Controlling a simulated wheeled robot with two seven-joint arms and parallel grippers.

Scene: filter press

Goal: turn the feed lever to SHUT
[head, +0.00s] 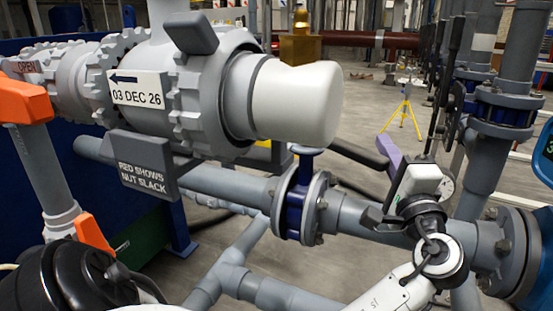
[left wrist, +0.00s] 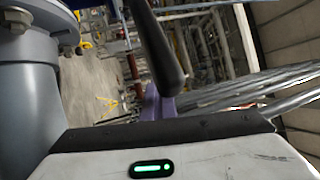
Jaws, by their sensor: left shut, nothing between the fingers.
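No SHUT marking is visible. My left gripper (head: 386,145) is shut and empty, right of centre, with its purple fingers pointing up and left. It is well to the right of the orange grip and apart from it. The purple fingers also show in the left wrist view (left wrist: 165,104), beyond the white housing. My right gripper is not in view.
The grey filter body with its white end (head: 300,100) and the slack sign (head: 147,172) lie between lever and gripper. A flanged pipe (head: 245,188) runs below. A dark bar (head: 355,155) passes close to the purple fingers. A yellow tripod (head: 404,110) stands on open floor behind.

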